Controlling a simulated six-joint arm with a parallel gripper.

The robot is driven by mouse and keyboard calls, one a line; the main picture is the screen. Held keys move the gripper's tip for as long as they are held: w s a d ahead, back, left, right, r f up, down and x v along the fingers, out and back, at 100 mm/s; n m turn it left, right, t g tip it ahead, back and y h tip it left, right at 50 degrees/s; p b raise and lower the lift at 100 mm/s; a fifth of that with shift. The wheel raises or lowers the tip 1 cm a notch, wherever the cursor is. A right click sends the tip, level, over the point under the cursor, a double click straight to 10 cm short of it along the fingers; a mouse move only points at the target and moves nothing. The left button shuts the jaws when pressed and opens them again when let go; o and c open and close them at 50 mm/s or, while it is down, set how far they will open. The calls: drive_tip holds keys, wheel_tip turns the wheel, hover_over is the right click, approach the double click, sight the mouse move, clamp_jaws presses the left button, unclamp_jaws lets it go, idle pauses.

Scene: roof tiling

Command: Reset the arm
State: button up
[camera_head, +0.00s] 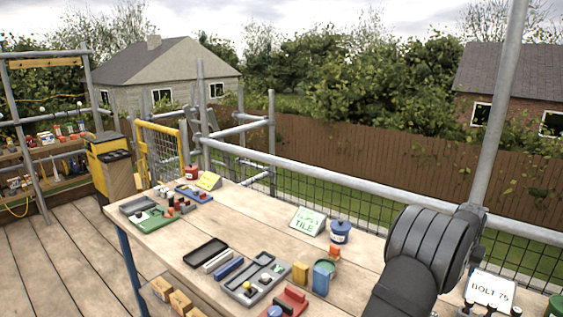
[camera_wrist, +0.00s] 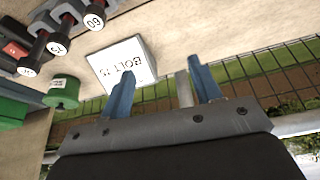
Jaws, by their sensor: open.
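My gripper (camera_wrist: 160,78) shows in the wrist view with its two blue fingers spread apart. Nothing is held between them. Beyond the fingers are the mesh fence and, to the left, a white card (camera_wrist: 122,62) lettered "BOLT 75", seen upside down. One finger overlaps the card in the picture; I cannot tell if they touch. In the head view my dark arm rises at the right of the workbench (camera_head: 255,225), and the gripper itself is hidden. The card also shows there (camera_head: 490,289), just right of my arm.
Near the card are black numbered pieces (camera_wrist: 58,46) and a green tin (camera_wrist: 62,92). The bench's middle holds a grey tray (camera_head: 253,281), a blue-lidded tin (camera_head: 340,232) and a "TILE" sign (camera_head: 307,221). A rail (camera_head: 340,192) runs along the far edge. The back middle is clear.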

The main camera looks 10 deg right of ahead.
drive_tip(key=shift+w+a+f, duration=0.15)
drive_tip(key=shift+w+f, duration=0.25)
drive_tip(key=shift+w, duration=0.25)
drive_tip(key=shift+w+a+f, duration=0.2)
drive_tip(key=shift+w+f, duration=0.2)
drive_tip(key=shift+w, duration=0.25)
drive_tip(key=shift+w+a+f, duration=0.15)
drive_tip(key=shift+w+f, duration=0.25)
drive_tip(key=shift+w, duration=0.25)
